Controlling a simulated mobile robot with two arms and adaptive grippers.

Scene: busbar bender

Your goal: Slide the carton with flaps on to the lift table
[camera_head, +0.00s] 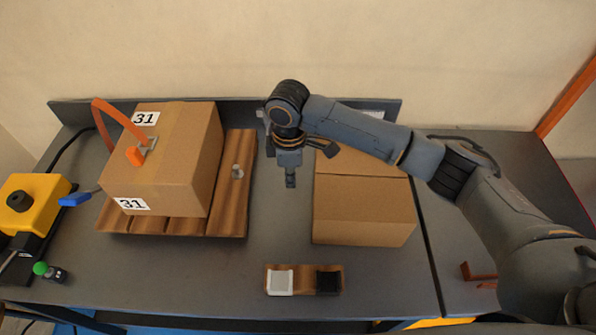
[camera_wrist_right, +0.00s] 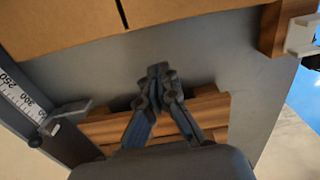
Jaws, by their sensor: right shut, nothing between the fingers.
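The plain brown carton (camera_head: 364,212) stands on the grey bench, right of my right gripper; a seam crosses its top, and my arm covers part of its back. Its side with a dark slit fills the top left of the right wrist view (camera_wrist_right: 60,25). My right gripper (camera_head: 291,184) points down, shut and empty, in the gap left of this carton and apart from it. Its closed fingertips show in the right wrist view (camera_wrist_right: 158,72). A separate dark surface (camera_head: 452,235), possibly the lift table, lies right of a seam beyond the carton. My left gripper is out of view.
Another carton labelled 31 (camera_head: 185,165) sits on a slatted wooden board (camera_head: 238,190) at left, with an orange-handled tool on it. A small wooden tray (camera_head: 305,268) lies at the front. A yellow box (camera_head: 35,205) stands far left. A fence (camera_head: 75,112) runs along the back.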

